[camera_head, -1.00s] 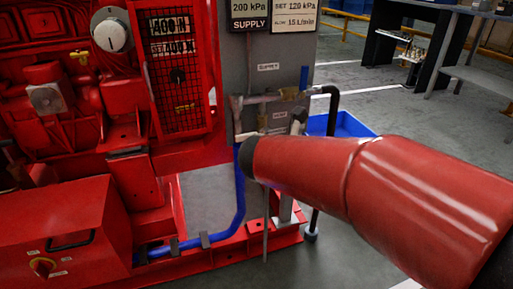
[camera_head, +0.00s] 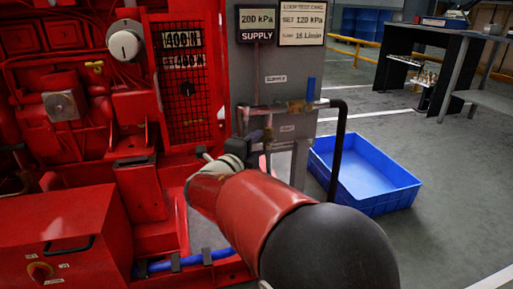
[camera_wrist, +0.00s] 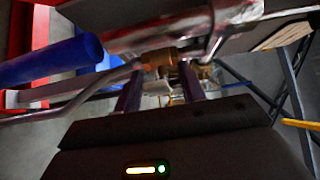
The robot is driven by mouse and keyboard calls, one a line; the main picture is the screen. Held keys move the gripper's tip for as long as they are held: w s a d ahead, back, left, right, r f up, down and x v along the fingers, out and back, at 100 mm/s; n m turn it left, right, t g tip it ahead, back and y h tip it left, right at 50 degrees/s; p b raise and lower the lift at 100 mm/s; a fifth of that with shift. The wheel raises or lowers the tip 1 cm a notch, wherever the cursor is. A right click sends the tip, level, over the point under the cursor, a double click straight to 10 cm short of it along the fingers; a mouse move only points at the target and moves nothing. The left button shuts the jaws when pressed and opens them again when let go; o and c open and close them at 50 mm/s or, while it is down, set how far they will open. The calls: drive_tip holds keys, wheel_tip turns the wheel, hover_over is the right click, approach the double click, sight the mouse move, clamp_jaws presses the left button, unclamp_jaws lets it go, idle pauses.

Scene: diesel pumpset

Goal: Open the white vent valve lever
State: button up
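The white vent valve lever cannot be picked out for certain. A pale bar (camera_wrist: 60,96) runs left from a brass valve (camera_wrist: 158,62) in the wrist view and may be the lever. My gripper (camera_wrist: 160,92) has its two dark fingers apart, just short of the brass valve, with small pale and brass parts showing between them. Whether the fingers touch anything cannot be told. In the head view my arm reaches to the pipework under the supply panel (camera_head: 270,62), and my wrist hides part of the lower piping. A blue-handled valve (camera_head: 310,90) stands upright there.
A thick blue cylinder (camera_wrist: 50,60) lies close at the left of the wrist view. A black hose (camera_head: 340,140) curves down right of the pipes. A blue crate (camera_head: 365,175) sits on the floor.

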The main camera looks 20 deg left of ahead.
drive_tip(key=shift+w, duration=0.25)
clamp_jaws()
